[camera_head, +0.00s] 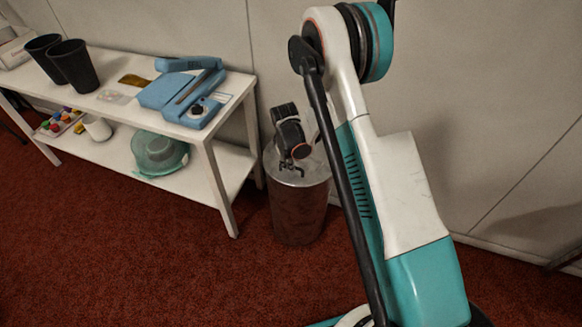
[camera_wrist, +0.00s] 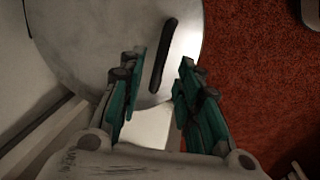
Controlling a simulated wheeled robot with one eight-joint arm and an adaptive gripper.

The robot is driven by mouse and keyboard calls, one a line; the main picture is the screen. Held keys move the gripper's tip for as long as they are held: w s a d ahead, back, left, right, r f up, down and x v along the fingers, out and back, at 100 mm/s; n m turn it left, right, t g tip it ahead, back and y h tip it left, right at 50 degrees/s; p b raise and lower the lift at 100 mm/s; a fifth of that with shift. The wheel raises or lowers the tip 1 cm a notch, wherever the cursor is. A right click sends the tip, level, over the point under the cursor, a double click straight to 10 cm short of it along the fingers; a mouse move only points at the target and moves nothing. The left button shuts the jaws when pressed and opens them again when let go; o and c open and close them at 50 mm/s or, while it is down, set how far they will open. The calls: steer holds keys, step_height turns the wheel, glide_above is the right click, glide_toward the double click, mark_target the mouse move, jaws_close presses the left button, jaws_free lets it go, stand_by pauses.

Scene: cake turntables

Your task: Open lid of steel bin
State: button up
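The steel bin (camera_head: 299,212) is a grey metal cylinder standing on the red carpet, right of the shelf table. Its flat round lid (camera_head: 312,177) is on top and looks closed. In the wrist view the lid (camera_wrist: 85,40) fills the upper left, with a dark bar handle (camera_wrist: 163,52) on it. My gripper (camera_wrist: 163,58) points down at the lid with its teal-padded fingers apart. The handle lies between the fingertips in that picture, with gaps on both sides. In the head view my gripper (camera_head: 291,166) is just above the lid and hides part of it; contact cannot be told.
A white two-tier table (camera_head: 222,170) stands close left of the bin. A wall is behind the bin. Open carpet (camera_head: 150,250) lies in front.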

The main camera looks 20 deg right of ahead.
steer(key=shift+w+d+f+b, duration=0.1)
steer(key=shift+f+b, duration=0.05)
steer(key=shift+f, duration=0.45)
steer(key=shift+w+d+f+b, duration=0.1)
steer(key=shift+f+b, duration=0.05)
steer(key=shift+f, duration=0.4)
jaws_close()
steer(key=shift+r, duration=0.15)
